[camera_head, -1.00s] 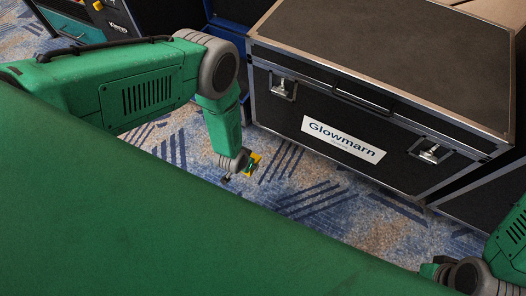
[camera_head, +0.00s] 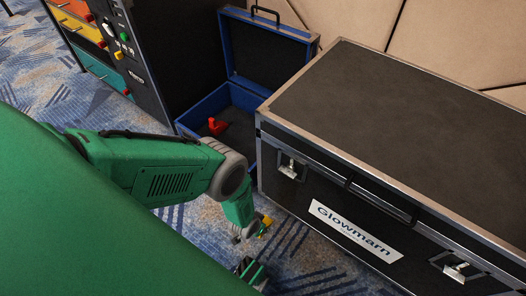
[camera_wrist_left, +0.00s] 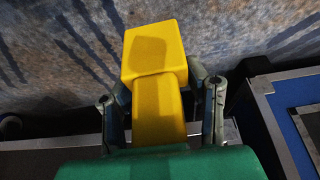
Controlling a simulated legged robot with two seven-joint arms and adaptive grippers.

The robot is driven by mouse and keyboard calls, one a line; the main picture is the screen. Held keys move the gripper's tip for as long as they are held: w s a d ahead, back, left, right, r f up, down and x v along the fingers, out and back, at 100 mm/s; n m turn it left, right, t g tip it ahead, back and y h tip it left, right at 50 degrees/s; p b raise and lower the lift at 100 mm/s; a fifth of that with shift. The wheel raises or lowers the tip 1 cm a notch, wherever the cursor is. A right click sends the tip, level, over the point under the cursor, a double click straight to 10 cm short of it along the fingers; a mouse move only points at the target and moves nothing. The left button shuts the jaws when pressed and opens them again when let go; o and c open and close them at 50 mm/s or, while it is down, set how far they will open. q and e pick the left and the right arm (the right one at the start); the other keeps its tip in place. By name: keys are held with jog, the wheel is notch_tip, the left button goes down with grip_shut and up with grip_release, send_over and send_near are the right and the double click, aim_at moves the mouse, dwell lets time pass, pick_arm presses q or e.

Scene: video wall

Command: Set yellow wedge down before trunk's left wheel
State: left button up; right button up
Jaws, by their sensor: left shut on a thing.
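The yellow wedge (camera_wrist_left: 155,60) is held between the two fingers of my left gripper (camera_wrist_left: 162,100) in the left wrist view, above the patterned carpet. In the head view the wedge (camera_head: 265,224) shows as a small yellow patch at the end of my left arm, beside the lower left corner of the black trunk (camera_head: 400,120) labelled Glowmarn. The trunk's wheels are hidden, and the gap between wedge and floor is unclear. A green and dark part (camera_head: 252,272) at the lower middle may be my right gripper; its fingers cannot be read.
A blue-edged open case (camera_head: 205,102) with a red object (camera_head: 217,126) inside stands behind my left arm. A black cabinet (camera_head: 140,60) with coloured drawers is at upper left. Carpet (camera_head: 300,250) is open in front of the trunk. My green body covers the lower left.

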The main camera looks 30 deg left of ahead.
pick_arm(q)
notch_tip(320, 180, down, 3)
jog(key=shift+r+b, duration=0.15)
jog(key=shift+b, duration=0.35)
jog(key=f+b, duration=0.2)
jog(key=f, duration=0.1)
jog(key=shift+d+f+b, duration=0.2)
jog(key=shift+f+b, duration=0.05)
jog(key=shift+b, duration=0.1)
jog(key=shift+a, duration=0.15)
jog(key=o, duration=1.3)
